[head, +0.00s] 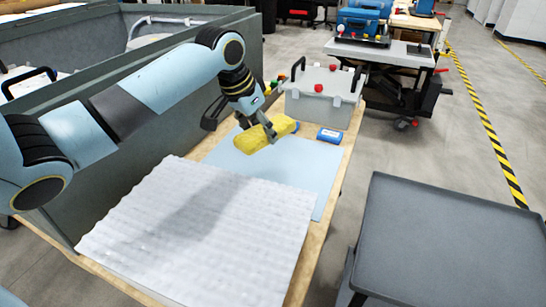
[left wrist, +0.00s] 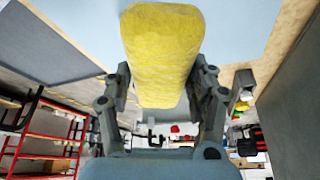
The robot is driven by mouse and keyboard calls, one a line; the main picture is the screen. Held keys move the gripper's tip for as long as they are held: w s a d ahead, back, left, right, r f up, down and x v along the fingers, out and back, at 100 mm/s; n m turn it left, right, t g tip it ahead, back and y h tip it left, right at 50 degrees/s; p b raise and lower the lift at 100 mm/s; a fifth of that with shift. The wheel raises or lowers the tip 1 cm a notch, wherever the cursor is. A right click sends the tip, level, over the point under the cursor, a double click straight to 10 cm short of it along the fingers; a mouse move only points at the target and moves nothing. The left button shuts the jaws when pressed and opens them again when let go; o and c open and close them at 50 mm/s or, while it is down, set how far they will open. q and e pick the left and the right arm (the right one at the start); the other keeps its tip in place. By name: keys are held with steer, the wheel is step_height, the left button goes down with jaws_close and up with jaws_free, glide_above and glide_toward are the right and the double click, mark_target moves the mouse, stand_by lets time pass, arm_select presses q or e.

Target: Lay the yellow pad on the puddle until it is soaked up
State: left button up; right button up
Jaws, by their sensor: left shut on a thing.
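The yellow pad (head: 285,124) is a thick, rough block held above the light blue mat (head: 312,165). My left gripper (head: 266,132) is shut on it, with one finger on each side. In the left wrist view the pad (left wrist: 162,45) fills the top middle between the fingers of my left gripper (left wrist: 162,88). I cannot make out the puddle in either view. The gripper and pad hide part of the mat. My right gripper is not in view.
A white quilted sheet (head: 200,235) covers the near part of the wooden table. A grey box (head: 322,98) with coloured knobs and a small blue item (head: 329,136) stand behind the mat. A grey panel (head: 200,125) borders the left; a dark tray-topped stand (head: 455,240) is at right.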

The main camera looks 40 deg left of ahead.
arm_select(q)
step_height(320, 180, down, 9)
steer(key=shift+s+f+b, duration=0.1)
steer(key=shift+s+b, duration=0.05)
steer(key=shift+b, duration=0.35)
steer(key=o, duration=1.1)
steer(key=shift+o, duration=0.2)
